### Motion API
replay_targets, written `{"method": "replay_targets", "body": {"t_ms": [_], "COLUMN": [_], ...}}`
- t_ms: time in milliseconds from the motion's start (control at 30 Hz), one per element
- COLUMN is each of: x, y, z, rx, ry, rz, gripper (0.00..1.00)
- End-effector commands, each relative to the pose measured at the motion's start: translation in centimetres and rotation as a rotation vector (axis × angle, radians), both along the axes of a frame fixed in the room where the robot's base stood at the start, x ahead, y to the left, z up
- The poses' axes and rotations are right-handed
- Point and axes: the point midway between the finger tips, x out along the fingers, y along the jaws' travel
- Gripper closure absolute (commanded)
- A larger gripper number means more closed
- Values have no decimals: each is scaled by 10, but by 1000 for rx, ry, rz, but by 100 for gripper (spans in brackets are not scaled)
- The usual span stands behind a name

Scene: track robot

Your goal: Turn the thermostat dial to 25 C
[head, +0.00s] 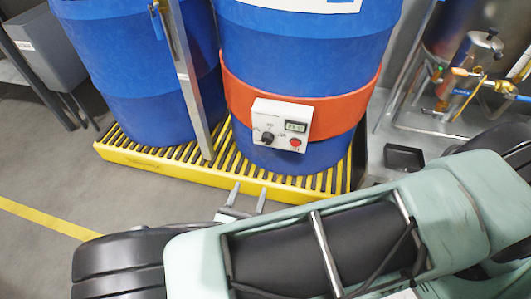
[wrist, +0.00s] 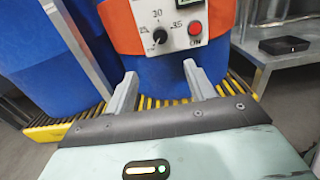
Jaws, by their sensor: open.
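The thermostat is a white control box (head: 282,122) on an orange band around a blue drum. Its black round dial (head: 267,138) is at the lower left of the panel. In the wrist view the dial (wrist: 160,37) shows larger, with 30 above it and 35 to its right. A small light mark seems to be at its lower left, but the exact setting is unclear. A small display (head: 296,126) has digits too small to read surely. My gripper (head: 250,188) is open and empty, below and in front of the box. In the wrist view its fingers (wrist: 160,72) are below the dial, apart from it.
A red button (wrist: 194,28) sits right of the dial. The orange band (head: 340,118) circles the drum (head: 310,45). A second blue drum (head: 140,70) and a grey post (head: 187,80) stand left. A yellow slatted pallet (head: 150,160) lies beneath. A black tray (head: 403,157) is at right.

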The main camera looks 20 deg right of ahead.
Motion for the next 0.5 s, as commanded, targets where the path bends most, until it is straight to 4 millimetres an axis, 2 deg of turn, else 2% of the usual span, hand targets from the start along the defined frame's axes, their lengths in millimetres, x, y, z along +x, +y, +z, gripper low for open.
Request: {"method": "replay_targets", "body": {"t_ms": [167, 500], "x": [16, 72], "y": [-12, -54], "z": [0, -1], "rx": [-3, -2], "ry": [-3, -1], "rz": [-3, -7], "gripper": [46, 46]}}
